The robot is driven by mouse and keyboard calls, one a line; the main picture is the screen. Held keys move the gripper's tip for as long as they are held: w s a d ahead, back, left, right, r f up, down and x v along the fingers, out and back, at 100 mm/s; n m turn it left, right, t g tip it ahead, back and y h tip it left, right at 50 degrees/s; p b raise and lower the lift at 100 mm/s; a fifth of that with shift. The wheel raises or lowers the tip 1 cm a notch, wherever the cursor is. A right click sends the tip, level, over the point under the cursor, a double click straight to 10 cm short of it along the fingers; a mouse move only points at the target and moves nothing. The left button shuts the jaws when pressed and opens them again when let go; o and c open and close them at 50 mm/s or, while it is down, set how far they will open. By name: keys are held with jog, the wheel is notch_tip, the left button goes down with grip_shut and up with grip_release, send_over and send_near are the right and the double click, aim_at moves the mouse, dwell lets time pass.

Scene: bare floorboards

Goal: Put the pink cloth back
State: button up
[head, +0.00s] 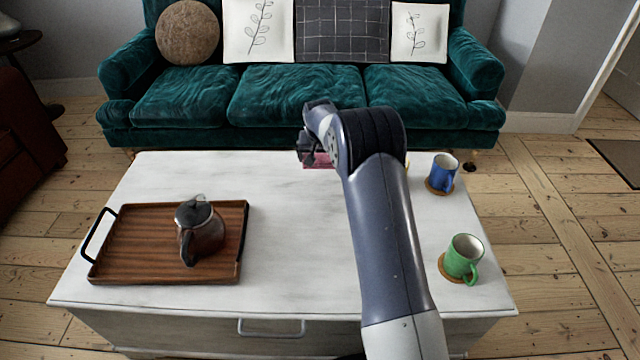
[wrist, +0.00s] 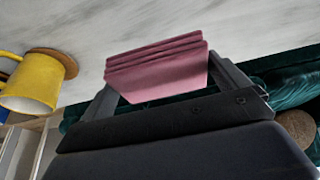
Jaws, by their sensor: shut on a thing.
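The pink cloth (head: 318,160) is folded into a small stack of layers near the far edge of the white table. My arm partly hides it in the head view. In the wrist view the cloth (wrist: 160,72) sits between the two fingers of my gripper (wrist: 168,84), with a finger against each side. My gripper (head: 308,150) is shut on the cloth. I cannot tell whether the cloth touches the tabletop.
The white table (head: 290,250) holds a wooden tray (head: 120,270) with a dark glass pot (head: 203,228) at left. At right are a blue mug (head: 443,172) and a green mug (head: 462,256) on coasters. A yellow mug (wrist: 32,84) is mostly behind my arm. A teal sofa (head: 295,95) stands behind.

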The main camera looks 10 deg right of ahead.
aim_at(320, 184)
notch_tip(320, 184, down, 9)
jog(key=shift+f+b, duration=0.2)
jog(key=shift+b, duration=0.9)
jog(key=shift+f, duration=0.2)
jog(key=o, duration=0.7)
jog(key=shift+c, duration=0.2)
jog(key=p+v, duration=0.2)
jog(key=v, duration=1)
jog(key=shift+r+p, duration=0.2)
jog(key=shift+p, duration=0.1)
jog(key=shift+f, duration=0.1)
